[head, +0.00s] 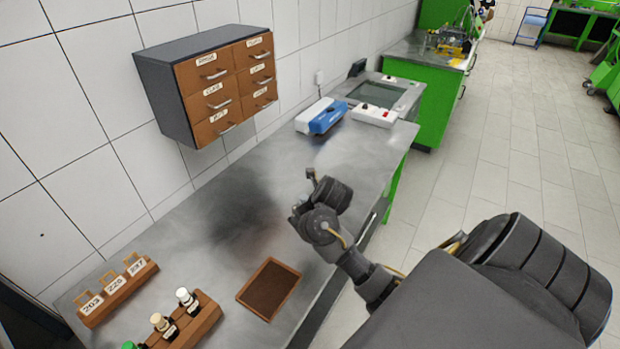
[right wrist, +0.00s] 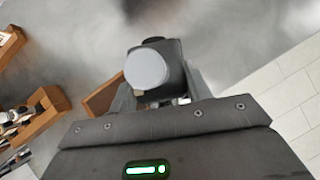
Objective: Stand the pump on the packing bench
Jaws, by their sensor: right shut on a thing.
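My right gripper (head: 316,207) is over the front edge of the steel bench (head: 238,200), its arm coming in from the lower right. In the right wrist view its fingers (right wrist: 160,92) are shut on a dark block-shaped thing with a round grey end (right wrist: 147,69), which I take for the pump. The fingers partly hide it. In the head view I cannot clearly separate it from the dark gripper, nor tell whether it touches the bench. My left gripper is not in view.
A brown tray (head: 287,309) lies on the bench near the gripper. A bottle rack (head: 205,322) and a number-tag rack (head: 98,313) stand at lower left. The middle of the bench is clear.

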